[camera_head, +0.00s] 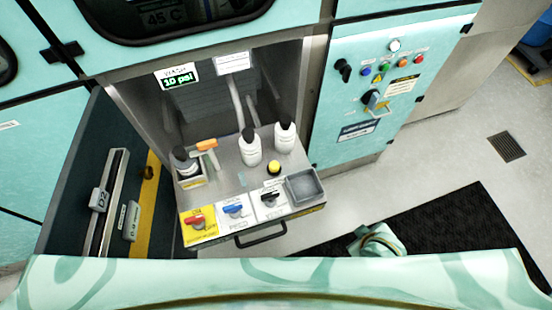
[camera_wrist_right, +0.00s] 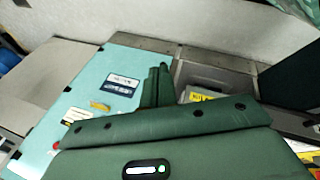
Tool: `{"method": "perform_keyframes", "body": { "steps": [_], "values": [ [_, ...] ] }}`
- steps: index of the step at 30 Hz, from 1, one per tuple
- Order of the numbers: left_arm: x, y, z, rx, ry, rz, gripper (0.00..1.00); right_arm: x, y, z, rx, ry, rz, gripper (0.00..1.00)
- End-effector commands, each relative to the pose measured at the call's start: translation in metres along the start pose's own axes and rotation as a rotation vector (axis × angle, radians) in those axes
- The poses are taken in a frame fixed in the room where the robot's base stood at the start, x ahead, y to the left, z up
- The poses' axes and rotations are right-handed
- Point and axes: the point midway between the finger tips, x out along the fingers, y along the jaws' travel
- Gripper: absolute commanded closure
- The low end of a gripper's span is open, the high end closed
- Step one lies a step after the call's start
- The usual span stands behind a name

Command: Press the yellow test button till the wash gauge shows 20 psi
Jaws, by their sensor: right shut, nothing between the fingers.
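The wash gauge (camera_head: 178,77) is a small display at the upper left of the metal bay, and it reads 10 psi in green. The yellow test button (camera_head: 273,168) is a round cap standing on the grey panel, behind the row of valve handles and beside a grey tray. Nothing touches the button in the head view. My right gripper (camera_wrist_right: 156,85) shows in the right wrist view with its two green fingers together and empty. The button cannot be made out in that view. My left gripper is in neither view.
White bottles (camera_head: 250,147) stand behind the button. The red handle (camera_head: 195,222), blue handle (camera_head: 233,210) and black handle (camera_head: 270,197) sit in front, above a drawer pull (camera_head: 260,237). A turquoise control cabinet (camera_head: 350,145) stands to the right. A dark mat (camera_head: 450,230) covers the floor.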

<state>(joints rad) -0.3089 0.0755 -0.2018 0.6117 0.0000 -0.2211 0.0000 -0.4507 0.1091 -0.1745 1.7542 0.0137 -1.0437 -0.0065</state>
Motion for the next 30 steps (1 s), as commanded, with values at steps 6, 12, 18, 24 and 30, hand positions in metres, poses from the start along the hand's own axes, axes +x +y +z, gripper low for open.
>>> {"method": "perform_keyframes", "body": {
  "steps": [6, 12, 18, 24, 30],
  "values": [
    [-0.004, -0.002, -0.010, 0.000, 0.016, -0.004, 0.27, -0.069, 0.040, -0.078, -0.073, 0.141, 0.075, 1.00],
    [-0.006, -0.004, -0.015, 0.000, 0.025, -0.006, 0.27, -0.120, 0.034, -0.163, -0.170, 0.351, 0.058, 1.00],
    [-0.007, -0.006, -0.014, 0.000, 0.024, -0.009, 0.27, -0.158, -0.006, -0.245, -0.313, 0.591, -0.029, 1.00],
    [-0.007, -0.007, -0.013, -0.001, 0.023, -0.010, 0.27, -0.186, -0.074, -0.311, -0.526, 0.820, -0.168, 1.00],
    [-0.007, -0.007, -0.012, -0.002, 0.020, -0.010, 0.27, -0.161, -0.128, -0.335, -0.808, 0.923, -0.318, 1.00]
  ]
}}
